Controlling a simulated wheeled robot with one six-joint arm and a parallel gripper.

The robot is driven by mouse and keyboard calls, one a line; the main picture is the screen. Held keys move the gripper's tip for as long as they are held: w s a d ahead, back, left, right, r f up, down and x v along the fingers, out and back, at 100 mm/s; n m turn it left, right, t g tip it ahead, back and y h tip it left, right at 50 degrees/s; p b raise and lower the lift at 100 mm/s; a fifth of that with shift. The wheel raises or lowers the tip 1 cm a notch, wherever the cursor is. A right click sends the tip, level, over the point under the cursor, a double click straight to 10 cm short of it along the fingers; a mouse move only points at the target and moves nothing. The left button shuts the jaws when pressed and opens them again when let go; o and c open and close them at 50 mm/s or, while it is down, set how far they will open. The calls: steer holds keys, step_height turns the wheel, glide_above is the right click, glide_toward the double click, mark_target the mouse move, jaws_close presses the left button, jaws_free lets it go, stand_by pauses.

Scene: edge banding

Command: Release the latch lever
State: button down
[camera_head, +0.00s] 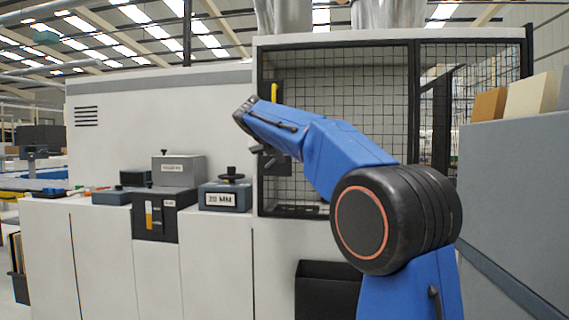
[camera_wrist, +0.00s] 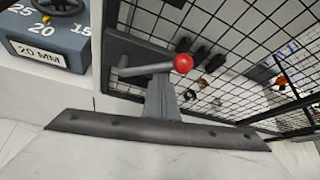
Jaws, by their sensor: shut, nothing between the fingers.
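The latch lever (camera_wrist: 140,70) shows in the wrist view as a grey rod with a red ball knob (camera_wrist: 183,63) at its right end. It lies roughly level in the picture, in front of a dark latch plate (camera_wrist: 125,46) beside the mesh door (camera_wrist: 235,35). My gripper (camera_wrist: 161,82) is shut and empty, its fingers pointing at the rod just left of the knob. They overlap the rod's lower edge in the picture; I cannot tell whether they touch it. In the head view, the dark latch plate (camera_head: 279,170) shows below my blue wrist, with the lever mostly unclear.
A dial block marked 20 MM (camera_head: 225,197) sits on the white machine's ledge to the left, near grey boxes (camera_head: 180,170). A grey cabinet (camera_head: 515,190) stands close on the right.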

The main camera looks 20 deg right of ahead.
steer(key=shift+w+a+r, duration=0.25)
steer(key=shift+a+r, duration=0.1)
steer(key=shift+r, duration=0.15)
steer(key=shift+w+a+r, duration=0.25)
steer(key=shift+a+r, duration=0.1)
steer(key=shift+r, duration=0.15)
steer(key=shift+a+r, duration=0.2)
steer(key=shift+r, duration=0.15)
steer(key=v, duration=1.7)
steer(key=shift+s+f, duration=0.2)
steer(key=shift+s, duration=0.05)
steer(key=shift+w+d, duration=0.15)
